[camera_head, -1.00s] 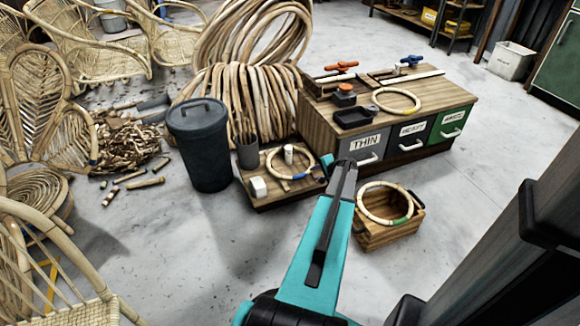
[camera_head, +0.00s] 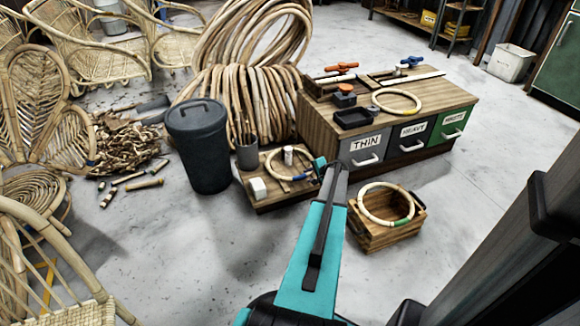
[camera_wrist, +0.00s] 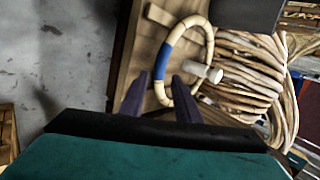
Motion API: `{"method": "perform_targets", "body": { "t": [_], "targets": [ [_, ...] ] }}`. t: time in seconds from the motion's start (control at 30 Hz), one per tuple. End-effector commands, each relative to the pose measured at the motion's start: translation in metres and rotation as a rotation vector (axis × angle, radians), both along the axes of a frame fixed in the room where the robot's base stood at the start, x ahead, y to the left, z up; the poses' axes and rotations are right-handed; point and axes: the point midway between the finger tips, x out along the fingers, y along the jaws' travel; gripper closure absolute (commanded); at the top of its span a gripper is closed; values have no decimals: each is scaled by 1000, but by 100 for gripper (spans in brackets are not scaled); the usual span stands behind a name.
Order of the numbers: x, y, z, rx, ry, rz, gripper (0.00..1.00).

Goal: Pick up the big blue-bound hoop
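The blue-bound hoop (camera_head: 268,164) is a pale cane ring with a blue wrap, lying on a low wooden platform (camera_head: 262,203). In the wrist view the hoop (camera_wrist: 165,57) shows its blue wrap on the left side, and a white cylinder (camera_wrist: 207,73) stands by its right side. My gripper (camera_wrist: 160,92) is open, and the near part of the hoop appears between its two dark fingers. I cannot tell whether they are down at its height. In the head view my gripper (camera_head: 327,170) is at the hoop's right side and partly hides that edge.
A white block (camera_head: 257,188) and a dark cup (camera_head: 247,154) stand on the platform. A grey bin (camera_head: 202,150) is to the left. A wooden crate (camera_head: 372,235) with a green-bound hoop (camera_head: 366,212) is to the right. A drawer bench (camera_head: 320,115) stands behind, with another hoop (camera_head: 415,98) on top.

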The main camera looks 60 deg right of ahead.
Motion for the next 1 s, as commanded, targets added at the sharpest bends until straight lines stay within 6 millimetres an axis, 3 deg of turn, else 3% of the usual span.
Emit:
{"method": "perform_targets", "body": {
  "t": [0.13, 0.67, 1.0],
  "targets": [
    [10, -5, -11, 0, 0, 0, 70],
    [14, -7, -16, 0, 0, 0, 70],
    [33, -22, -39, -1, 1, 1, 70]
  ]
}}
